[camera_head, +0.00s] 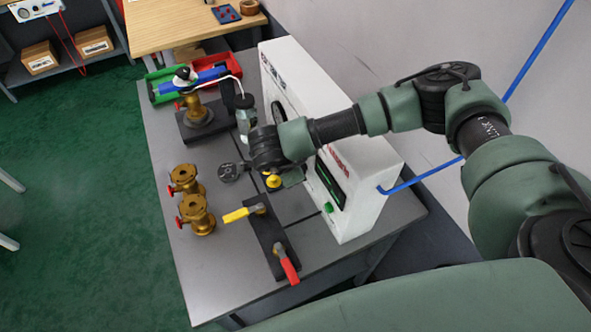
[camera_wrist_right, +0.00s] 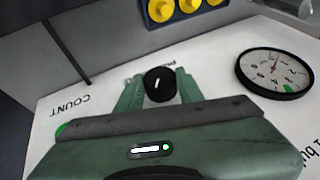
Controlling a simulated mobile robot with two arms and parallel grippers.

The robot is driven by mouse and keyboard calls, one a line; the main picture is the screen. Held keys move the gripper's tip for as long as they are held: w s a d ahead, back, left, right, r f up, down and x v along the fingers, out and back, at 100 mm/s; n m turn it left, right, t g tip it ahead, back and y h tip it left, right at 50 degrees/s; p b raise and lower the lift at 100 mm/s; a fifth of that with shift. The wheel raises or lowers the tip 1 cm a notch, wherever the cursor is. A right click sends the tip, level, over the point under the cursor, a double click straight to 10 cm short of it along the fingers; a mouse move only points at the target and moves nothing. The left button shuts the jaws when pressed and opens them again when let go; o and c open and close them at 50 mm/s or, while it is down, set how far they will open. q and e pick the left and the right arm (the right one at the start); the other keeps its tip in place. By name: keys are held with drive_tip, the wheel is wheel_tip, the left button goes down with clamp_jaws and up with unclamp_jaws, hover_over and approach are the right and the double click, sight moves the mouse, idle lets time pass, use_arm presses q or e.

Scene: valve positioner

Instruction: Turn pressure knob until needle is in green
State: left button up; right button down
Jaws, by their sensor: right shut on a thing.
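A black pressure knob (camera_wrist_right: 159,84) with a white pointer line is on the white panel in the right wrist view. My right gripper (camera_wrist_right: 158,80) has its two green fingers on either side of the knob and is shut on it. The round pressure gauge (camera_wrist_right: 275,72) is on the same panel to the right. Its dial has a green mark near the lower edge in the picture. The needle is thin and small, and I cannot tell its exact reading. In the head view my right arm hides the knob and most of the gripper. My left gripper is not in view.
The white tester box (camera_head: 365,190) stands on the grey bench (camera_head: 170,235). Brass valves (camera_head: 196,213), a block with a yellow handle (camera_head: 243,213) and a red handle (camera_head: 289,270) stand in front of it. The bench's left front is clear.

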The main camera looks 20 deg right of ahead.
idle(0.4)
drive_tip(key=c, duration=0.9)
unclamp_jaws()
drive_tip(key=shift+r, duration=0.15)
drive_tip(key=b+v, duration=0.2)
drive_tip(key=v, duration=0.5)
drive_tip(key=shift+s+a+r, duration=0.15)
drive_tip(key=shift+s+r, duration=0.05)
